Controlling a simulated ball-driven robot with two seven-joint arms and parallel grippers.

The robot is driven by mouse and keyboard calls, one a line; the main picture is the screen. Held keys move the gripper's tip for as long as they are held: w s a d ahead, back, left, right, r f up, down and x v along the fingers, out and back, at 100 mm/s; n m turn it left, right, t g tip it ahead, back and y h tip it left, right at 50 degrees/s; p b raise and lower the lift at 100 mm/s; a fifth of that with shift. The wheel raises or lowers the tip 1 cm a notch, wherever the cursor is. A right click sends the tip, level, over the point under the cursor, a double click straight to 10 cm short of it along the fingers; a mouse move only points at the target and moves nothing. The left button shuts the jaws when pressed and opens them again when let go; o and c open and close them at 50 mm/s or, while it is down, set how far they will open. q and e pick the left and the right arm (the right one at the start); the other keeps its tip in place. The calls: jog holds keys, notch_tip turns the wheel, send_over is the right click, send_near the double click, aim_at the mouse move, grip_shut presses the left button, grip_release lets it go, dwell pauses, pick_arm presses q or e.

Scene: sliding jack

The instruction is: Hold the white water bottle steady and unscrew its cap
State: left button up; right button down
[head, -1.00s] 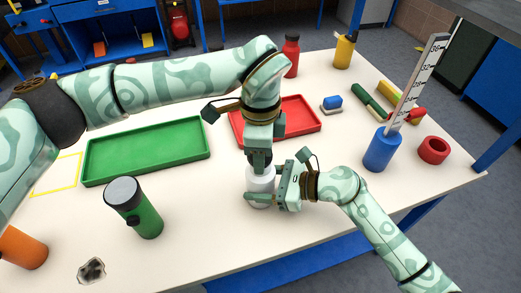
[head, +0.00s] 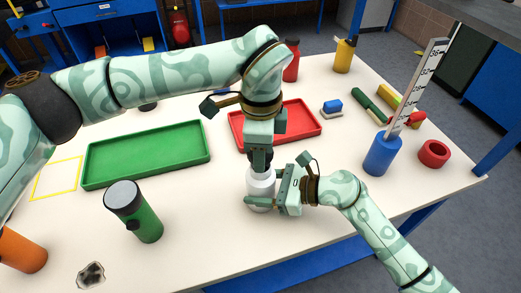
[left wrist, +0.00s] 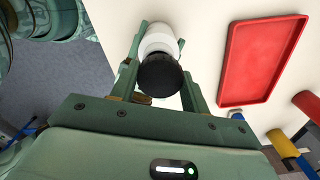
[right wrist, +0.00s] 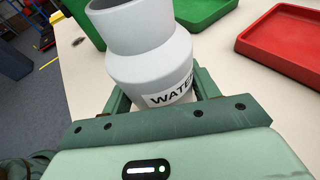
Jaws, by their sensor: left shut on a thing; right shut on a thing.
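The white water bottle (head: 261,182) stands upright on the table; its label, partly hidden, reads "WATE" in the right wrist view (right wrist: 150,60). My right gripper (head: 262,201) is shut around its lower body from the right. The bottle's top rim shows bare and open in the right wrist view, with no cap on it. My left gripper (head: 260,160) points down just above the bottle, shut on the black cap (left wrist: 163,78). The cap is off the bottle and close above its mouth; the gap is hard to judge in the head view.
A green tray (head: 90,176) lies left and a red tray (head: 318,127) behind the bottle. A green flask (head: 146,219) stands front left, a blue cylinder (head: 382,156) and red ring (head: 433,153) right. Table in front of the bottle is clear.

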pick_arm(q)
jog(key=shift+r, duration=0.1)
jog(key=shift+r, duration=1.95)
pick_arm(e)
jog(key=shift+c, duration=1.6)
grip_release()
